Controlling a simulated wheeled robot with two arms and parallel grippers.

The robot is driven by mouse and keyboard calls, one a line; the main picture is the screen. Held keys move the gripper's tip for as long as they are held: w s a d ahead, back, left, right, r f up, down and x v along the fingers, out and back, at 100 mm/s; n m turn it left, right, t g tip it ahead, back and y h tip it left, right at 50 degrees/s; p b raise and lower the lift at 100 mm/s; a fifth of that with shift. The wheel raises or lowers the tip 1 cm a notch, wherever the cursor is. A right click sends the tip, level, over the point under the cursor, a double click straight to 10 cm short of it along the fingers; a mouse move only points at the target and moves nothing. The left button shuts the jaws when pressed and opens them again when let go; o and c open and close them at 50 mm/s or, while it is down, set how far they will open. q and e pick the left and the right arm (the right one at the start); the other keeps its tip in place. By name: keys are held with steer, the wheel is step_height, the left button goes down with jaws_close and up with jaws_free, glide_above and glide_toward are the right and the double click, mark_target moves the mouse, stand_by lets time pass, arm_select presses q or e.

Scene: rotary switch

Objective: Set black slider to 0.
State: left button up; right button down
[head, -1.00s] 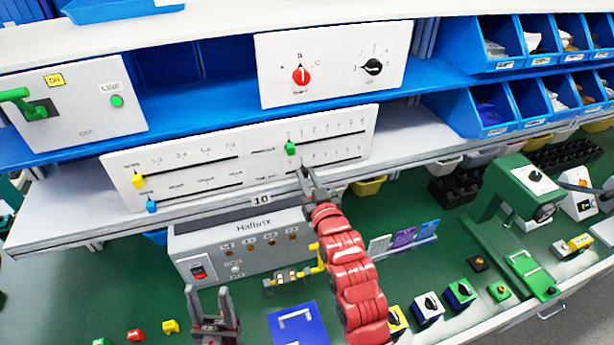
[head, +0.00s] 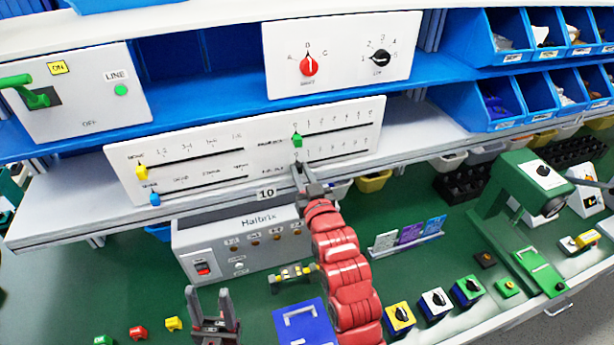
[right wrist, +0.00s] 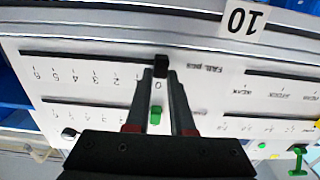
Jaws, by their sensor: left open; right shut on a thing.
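The black slider (right wrist: 162,66) shows in the right wrist view, where the picture is upside down. It sits at the end of its slot, in line with the 0 mark on the white slider panel (head: 250,160). My right gripper (right wrist: 161,72) is shut on it, with a fingertip on either side. In the head view, my right gripper (head: 299,168) reaches up to the panel's lower row and mostly hides the slider. My left gripper (head: 209,292) is open and empty above the green bench, away from the panel.
A green slider (head: 297,140) stands in the row just above. Yellow (head: 141,173) and blue (head: 155,199) sliders are at the panel's left. The grey Halbrix box (head: 240,242) stands below the panel. A blue tray (head: 303,322) lies beside my right arm.

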steer(key=shift+a, duration=0.2)
steer(key=c, duration=1.2)
jaws_free()
steer(key=shift+d, duration=0.2)
steer(key=shift+o, duration=2.2)
steer(key=shift+s+a, duration=0.1)
steer(key=shift+a, duration=0.1)
steer(key=shift+d, duration=0.1)
steer(key=shift+s+d+f, duration=0.1)
steer(key=shift+s, duration=0.15)
steer(key=p+v, duration=0.7)
steer(key=v, duration=0.9)
steer(key=shift+s, duration=0.45)
